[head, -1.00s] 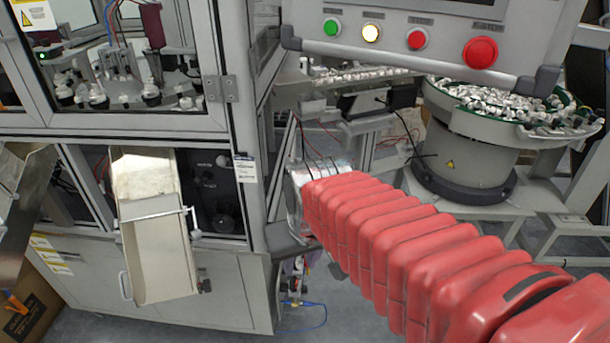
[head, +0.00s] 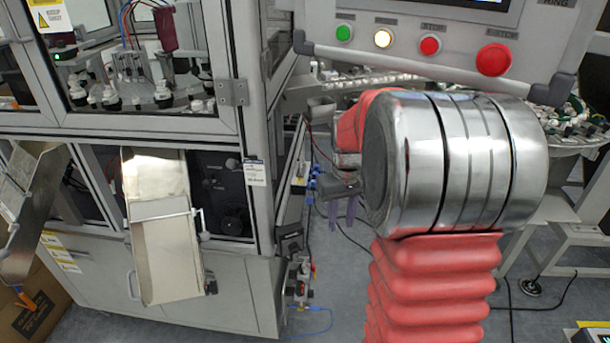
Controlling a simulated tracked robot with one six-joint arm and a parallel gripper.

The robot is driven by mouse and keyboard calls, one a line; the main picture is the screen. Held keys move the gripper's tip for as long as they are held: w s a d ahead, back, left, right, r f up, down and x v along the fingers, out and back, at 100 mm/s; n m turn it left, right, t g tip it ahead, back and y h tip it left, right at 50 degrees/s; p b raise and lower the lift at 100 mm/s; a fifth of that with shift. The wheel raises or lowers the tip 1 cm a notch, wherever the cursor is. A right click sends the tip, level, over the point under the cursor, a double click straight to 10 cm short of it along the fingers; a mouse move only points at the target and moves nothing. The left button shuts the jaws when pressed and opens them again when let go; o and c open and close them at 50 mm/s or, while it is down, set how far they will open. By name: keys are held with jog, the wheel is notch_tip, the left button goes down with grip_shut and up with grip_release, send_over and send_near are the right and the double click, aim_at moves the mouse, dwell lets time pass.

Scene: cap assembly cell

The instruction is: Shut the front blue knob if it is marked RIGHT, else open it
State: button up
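My gripper (head: 344,210) shows beyond the large metal wrist of my arm, right of the cabinet's corner post. Its two small purple-grey fingers point down and stand a little apart, with nothing seen between them. Small blue fittings (head: 313,182) sit on a thin upright line just left of the gripper, apart from its fingers. I cannot tell which of them is the front blue knob, and no RIGHT marking is readable. My wrist and red arm cover the area to the right.
The machine cabinet (head: 262,215) stands at the left with a metal chute (head: 165,245) on its front. A control panel (head: 460,62) with coloured buttons hangs above my arm. A parts bowl (head: 580,135) is at the right. A blue hose (head: 312,333) lies on the floor.

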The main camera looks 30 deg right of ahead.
jog(key=w+d+f+n, duration=0.2)
jog(key=w+d+n, duration=0.1)
jog(key=d, duration=0.4)
jog(key=w+d+f+n, duration=0.2)
jog(key=w+d+n, duration=0.1)
jog(key=w+d, duration=0.3)
jog(key=shift+w+d+n, duration=0.15)
jog(key=shift+d+n, duration=0.15)
jog(key=shift+d, duration=0.5)
